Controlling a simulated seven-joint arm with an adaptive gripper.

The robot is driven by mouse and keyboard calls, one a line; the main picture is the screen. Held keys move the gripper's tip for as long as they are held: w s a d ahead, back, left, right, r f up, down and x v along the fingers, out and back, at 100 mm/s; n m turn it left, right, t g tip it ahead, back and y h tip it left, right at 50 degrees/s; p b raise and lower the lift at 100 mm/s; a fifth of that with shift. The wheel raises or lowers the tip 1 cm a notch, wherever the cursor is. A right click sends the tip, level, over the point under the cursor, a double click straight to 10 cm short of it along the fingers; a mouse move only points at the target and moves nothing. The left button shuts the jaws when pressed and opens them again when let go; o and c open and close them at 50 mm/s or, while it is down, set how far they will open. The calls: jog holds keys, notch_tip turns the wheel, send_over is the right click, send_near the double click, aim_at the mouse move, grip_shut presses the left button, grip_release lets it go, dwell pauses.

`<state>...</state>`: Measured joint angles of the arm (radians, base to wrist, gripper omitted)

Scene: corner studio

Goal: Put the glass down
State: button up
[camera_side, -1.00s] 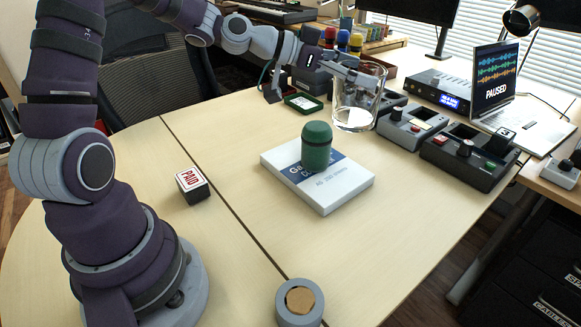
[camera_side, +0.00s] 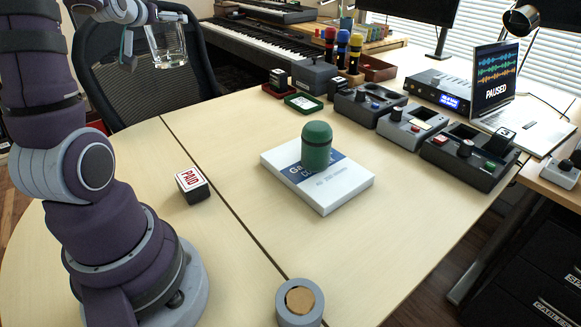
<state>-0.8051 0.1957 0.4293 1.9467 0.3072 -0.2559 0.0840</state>
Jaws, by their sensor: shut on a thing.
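The clear glass (camera_side: 168,48) is in the upper left of the side view, upright and held in the air in front of the dark chair back. My gripper (camera_side: 152,40) is shut on the glass at its left side; the fingers are small and partly seen through the glass. The glass appears empty. It is apart from the wooden table (camera_side: 250,170), high and near its far left edge.
A green capped cylinder (camera_side: 317,146) stands on a white box (camera_side: 335,188). A PAID stamp block (camera_side: 192,185) and a grey round holder (camera_side: 299,302) are nearer. Grey consoles (camera_side: 412,125) and a laptop (camera_side: 495,85) are at right.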

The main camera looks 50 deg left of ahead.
notch_tip(320, 180, down, 21)
jog(key=shift+s+r, duration=0.1)
dwell(0.4)
jog(key=o, duration=1)
jog(key=shift+f, duration=0.2)
jog(key=shift+o, duration=0.2)
